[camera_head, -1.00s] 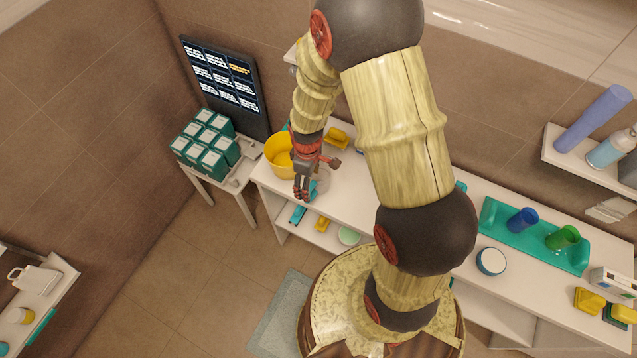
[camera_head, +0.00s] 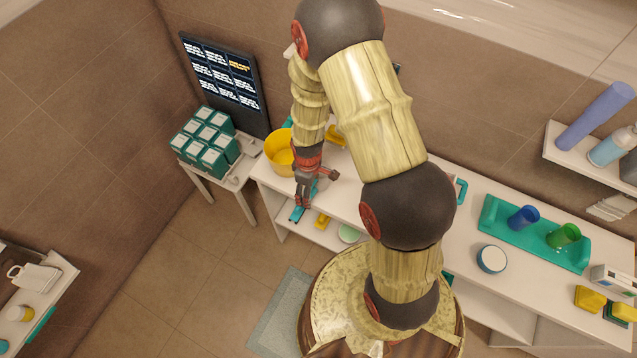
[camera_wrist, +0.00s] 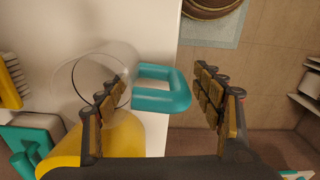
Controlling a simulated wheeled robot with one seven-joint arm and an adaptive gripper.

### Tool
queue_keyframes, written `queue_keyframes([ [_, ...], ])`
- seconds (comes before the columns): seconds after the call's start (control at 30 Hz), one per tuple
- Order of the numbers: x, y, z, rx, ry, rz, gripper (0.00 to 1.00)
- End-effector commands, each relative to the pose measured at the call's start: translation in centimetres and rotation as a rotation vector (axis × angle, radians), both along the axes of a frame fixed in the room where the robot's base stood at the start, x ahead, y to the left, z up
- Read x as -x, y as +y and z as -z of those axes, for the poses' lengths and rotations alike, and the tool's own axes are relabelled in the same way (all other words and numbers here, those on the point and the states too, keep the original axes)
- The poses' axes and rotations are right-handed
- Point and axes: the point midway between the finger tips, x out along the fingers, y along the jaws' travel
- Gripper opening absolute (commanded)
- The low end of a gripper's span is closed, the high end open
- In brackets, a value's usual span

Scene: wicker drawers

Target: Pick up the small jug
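The small jug shows in the wrist view as a clear glass body (camera_wrist: 97,82) with a teal handle (camera_wrist: 162,100) at the edge of the white table (camera_wrist: 150,35). My gripper (camera_wrist: 157,84) is open, with its two fingers spread either side of the teal handle. The left finger overlaps the clear body in the picture; I cannot tell whether it touches. In the head view my gripper (camera_head: 304,199) hangs at the table's front edge, just right of a yellow bucket, and mostly hides the jug.
The yellow bucket (camera_head: 277,153) stands close to my gripper and fills the lower left of the wrist view. A teal tray (camera_head: 500,215) with blue and green cups lies far right. A white pitcher (camera_head: 38,279) stands on the left shelf. Open floor lies before the table.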

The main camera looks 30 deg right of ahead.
Motion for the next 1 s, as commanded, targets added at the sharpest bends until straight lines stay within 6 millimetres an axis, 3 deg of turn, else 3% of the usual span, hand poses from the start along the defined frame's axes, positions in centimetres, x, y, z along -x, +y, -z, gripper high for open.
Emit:
queue_keyframes([
  [0.83, 0.02, 0.01, 0.0, 0.0, 0.0, 0.0, 0.17],
  [1.0, 0.0, 0.0, -0.01, 0.0, 0.0, 0.0, 0.15],
])
